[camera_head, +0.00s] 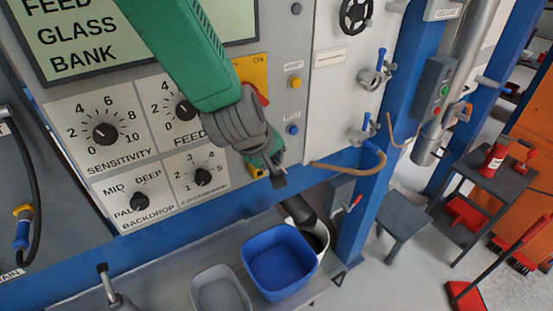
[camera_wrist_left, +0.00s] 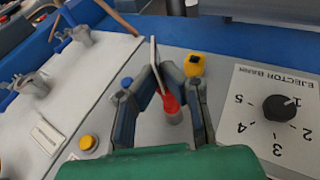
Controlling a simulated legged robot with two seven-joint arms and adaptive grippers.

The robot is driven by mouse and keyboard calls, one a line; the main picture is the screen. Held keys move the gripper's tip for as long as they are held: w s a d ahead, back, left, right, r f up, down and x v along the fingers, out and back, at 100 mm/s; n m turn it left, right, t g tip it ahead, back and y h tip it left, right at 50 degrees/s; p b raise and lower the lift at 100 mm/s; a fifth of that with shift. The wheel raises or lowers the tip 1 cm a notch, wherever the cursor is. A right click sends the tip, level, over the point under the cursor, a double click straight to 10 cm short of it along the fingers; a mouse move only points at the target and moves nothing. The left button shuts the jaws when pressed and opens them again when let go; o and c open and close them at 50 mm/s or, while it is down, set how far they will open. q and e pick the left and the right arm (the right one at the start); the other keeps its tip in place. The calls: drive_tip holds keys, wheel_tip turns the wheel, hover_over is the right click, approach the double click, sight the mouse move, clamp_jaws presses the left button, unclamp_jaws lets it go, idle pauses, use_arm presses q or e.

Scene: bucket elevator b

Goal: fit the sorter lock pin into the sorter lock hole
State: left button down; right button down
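My left gripper (camera_head: 278,180) is in front of the lower right of the control panel in the head view. In the left wrist view, its fingers (camera_wrist_left: 162,70) converge around a thin pale rod with a red end, which I take for the sorter lock pin (camera_wrist_left: 154,55). The red end lies between the fingers and the rod points past their tips. A yellow block with a dark opening (camera_wrist_left: 194,64) is just beside the fingertips, apart from the rod. It looks like the sorter lock hole, and also shows in the head view (camera_head: 257,172). My right gripper is not in view.
The panel carries an ejector bank dial (camera_wrist_left: 289,108) and a yellow button (camera_head: 295,82). A blue bin (camera_head: 279,262) and a grey tray (camera_head: 220,289) stand below. Blue-handled valves (camera_head: 363,131) and a blue post (camera_head: 366,205) are on the right.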

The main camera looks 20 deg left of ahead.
use_arm(q)
drive_tip(key=shift+w, duration=0.1)
drive_tip(key=c, duration=1.6)
unclamp_jaws()
drive_tip(key=shift+c, duration=0.2)
drive_tip(key=shift+a, duration=0.1)
drive_tip(key=v, duration=1.1)
drive_tip(key=shift+r, duration=0.35)
